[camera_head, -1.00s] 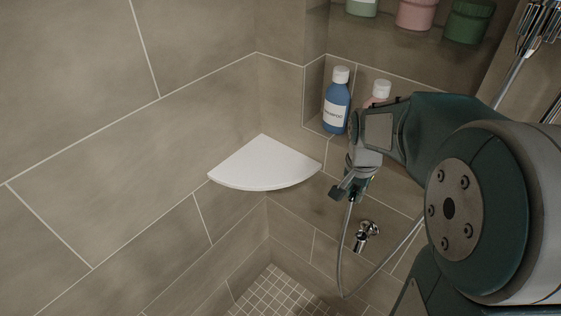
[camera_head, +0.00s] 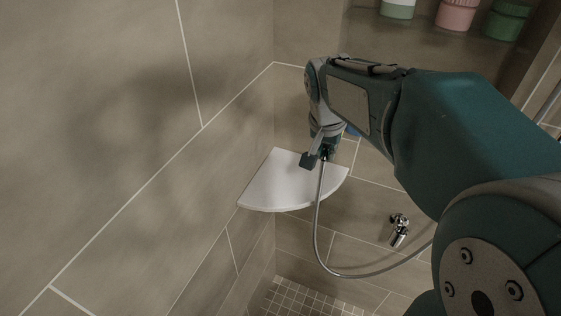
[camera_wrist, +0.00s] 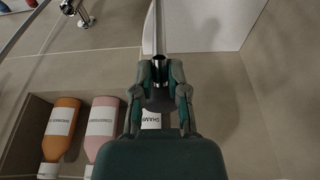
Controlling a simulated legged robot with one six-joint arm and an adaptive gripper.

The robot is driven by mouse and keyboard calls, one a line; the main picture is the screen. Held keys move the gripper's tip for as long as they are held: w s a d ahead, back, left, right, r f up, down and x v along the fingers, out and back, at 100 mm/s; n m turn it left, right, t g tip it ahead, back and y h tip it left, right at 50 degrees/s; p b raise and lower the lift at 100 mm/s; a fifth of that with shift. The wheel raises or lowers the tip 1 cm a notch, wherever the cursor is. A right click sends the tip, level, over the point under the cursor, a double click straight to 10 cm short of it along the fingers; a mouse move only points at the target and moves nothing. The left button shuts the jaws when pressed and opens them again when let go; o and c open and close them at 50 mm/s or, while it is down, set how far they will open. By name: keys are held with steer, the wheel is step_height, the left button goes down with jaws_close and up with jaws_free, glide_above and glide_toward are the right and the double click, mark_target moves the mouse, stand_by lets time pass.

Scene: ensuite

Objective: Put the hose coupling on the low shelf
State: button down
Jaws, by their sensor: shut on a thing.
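The low shelf is a white quarter-round corner shelf (camera_head: 275,185) in the middle of the head view; it also shows at the top of the wrist view (camera_wrist: 205,30). My gripper (camera_head: 318,160) is in front of and over the right part of the shelf in the head view. It is shut on the hose coupling (camera_wrist: 160,72), a metal piece between the fingertips in the wrist view. The metal hose (camera_head: 318,225) hangs from it in a loop. The gap between coupling and shelf is hard to judge.
A wall outlet fitting (camera_head: 400,228) sits low on the right wall. Bottles stand in a niche, orange (camera_wrist: 62,128) and pink (camera_wrist: 102,125) in the wrist view. Tubs (camera_head: 457,14) stand higher up. The shelf top looks bare.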

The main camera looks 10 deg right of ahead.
steer(key=w+a+f, duration=0.2)
steer(key=w, duration=0.1)
steer(key=w+a+f, duration=0.2)
steer(key=w+f, duration=0.1)
steer(key=w+a+f, duration=0.2)
steer(key=w, duration=0.1)
steer(key=shift+w+f, duration=0.3)
steer(key=shift+w+d+f, duration=0.35)
steer(key=shift+d+f, duration=0.05)
steer(key=x, duration=0.3)
steer(key=shift+f, duration=0.25)
steer(key=shift+a+f, duration=0.15)
steer(key=shift+f, duration=0.05)
steer(key=shift+a, duration=0.45)
steer(key=c, duration=0.8)
jaws_free()
steer(key=shift+d, duration=0.15)
steer(key=shift+o, duration=0.8)
steer(key=shift+d, duration=0.15)
steer(key=shift+s+d, duration=0.1)
steer(key=shift+d, duration=0.1)
steer(key=shift+a, duration=0.1)
